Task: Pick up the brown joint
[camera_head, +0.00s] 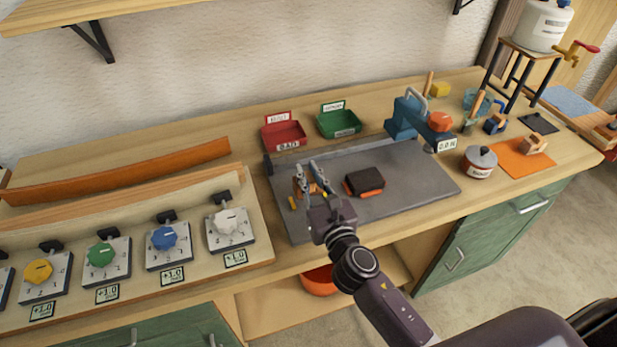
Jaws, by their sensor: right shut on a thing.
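My right gripper (312,182) comes in from the bottom and is over the left part of the grey mat (410,178). It is shut on a small brown piece (299,186), which looks like the brown joint; orange and yellow bits show beside the fingers. The fingers hide much of it, and I cannot tell whether it is clear of the mat. A dark brown block (366,180) with orange ends lies on the mat to the right of the gripper, apart from it. My left gripper is not in view.
A red tray (284,136) and a green tray (339,123) stand behind the mat. A blue device (405,118) is at its back right, with a lidded pot (480,162) nearby. A panel of coloured knobs (166,238) and an orange lath (120,172) fill the left.

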